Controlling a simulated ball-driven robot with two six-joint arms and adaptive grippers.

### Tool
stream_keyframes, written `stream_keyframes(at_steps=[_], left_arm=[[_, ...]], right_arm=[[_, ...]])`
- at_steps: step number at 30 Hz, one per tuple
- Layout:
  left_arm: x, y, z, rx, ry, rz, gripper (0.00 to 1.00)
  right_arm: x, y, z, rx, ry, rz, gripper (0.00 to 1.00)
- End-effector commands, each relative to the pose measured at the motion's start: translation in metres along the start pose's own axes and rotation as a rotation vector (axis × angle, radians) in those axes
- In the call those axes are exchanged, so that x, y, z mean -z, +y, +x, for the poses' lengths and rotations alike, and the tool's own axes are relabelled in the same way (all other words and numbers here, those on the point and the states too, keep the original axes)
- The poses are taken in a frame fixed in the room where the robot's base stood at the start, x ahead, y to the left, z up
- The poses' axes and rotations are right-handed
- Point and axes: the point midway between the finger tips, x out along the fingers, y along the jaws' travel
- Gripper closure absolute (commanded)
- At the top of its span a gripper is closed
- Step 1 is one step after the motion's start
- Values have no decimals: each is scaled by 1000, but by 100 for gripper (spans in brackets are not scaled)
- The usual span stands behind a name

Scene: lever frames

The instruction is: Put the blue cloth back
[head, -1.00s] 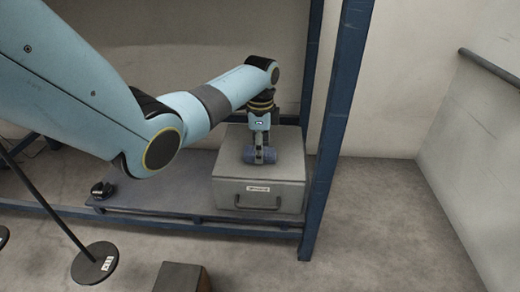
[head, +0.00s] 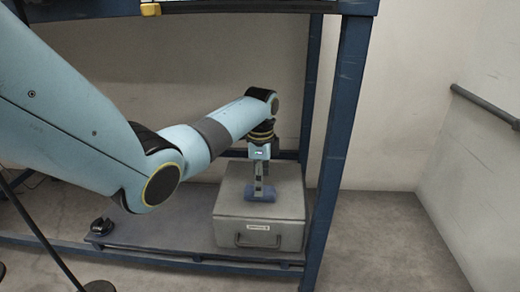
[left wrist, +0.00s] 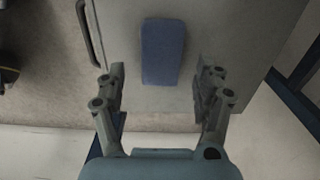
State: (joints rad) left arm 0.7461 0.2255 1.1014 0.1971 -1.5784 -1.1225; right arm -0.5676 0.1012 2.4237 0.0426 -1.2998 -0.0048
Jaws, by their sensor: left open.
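The blue cloth (head: 264,196) lies as a folded rectangular block on the lid of a grey metal box (head: 240,238). In the left wrist view the cloth (left wrist: 162,52) shows whole on the lid, just beyond the line between my fingertips. My left gripper (head: 260,183) points down over the lid, right at the cloth in the head view. The head view does not show clearly whether a finger touches the cloth. My right gripper is not in view.
The box stands on the low shelf (head: 150,243) of a blue rack, beside its upright post (head: 340,150). An upper shelf (head: 230,8) hangs above my arm. A small black object (head: 101,226) sits left of the box. Open floor (head: 400,240) lies to the right.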

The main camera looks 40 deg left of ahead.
Motion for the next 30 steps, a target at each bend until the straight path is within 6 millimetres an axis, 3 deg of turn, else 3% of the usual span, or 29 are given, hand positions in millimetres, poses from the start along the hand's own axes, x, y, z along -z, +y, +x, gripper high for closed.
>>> stream_keyframes(at_steps=[1, 9, 19, 23, 25, 29, 30], left_arm=[[2, -3, -26, 12, 6, 0, 30], [1, -2, -76, 9, 4, 0, 30], [0, -1, -90, 3, 1, -1, 30], [-5, 14, -74, 4, -7, -31, 30], [-13, 36, -51, 10, -15, -83, 30], [-38, 108, 3, 36, -28, -250, 30], [-49, 135, 17, 47, -28, -312, 30]], right_arm=[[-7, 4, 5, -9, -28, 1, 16], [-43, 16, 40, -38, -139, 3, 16], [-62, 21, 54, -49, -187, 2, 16], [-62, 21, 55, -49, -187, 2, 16], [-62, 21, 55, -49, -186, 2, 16], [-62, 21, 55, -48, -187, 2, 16], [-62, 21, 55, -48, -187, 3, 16]])
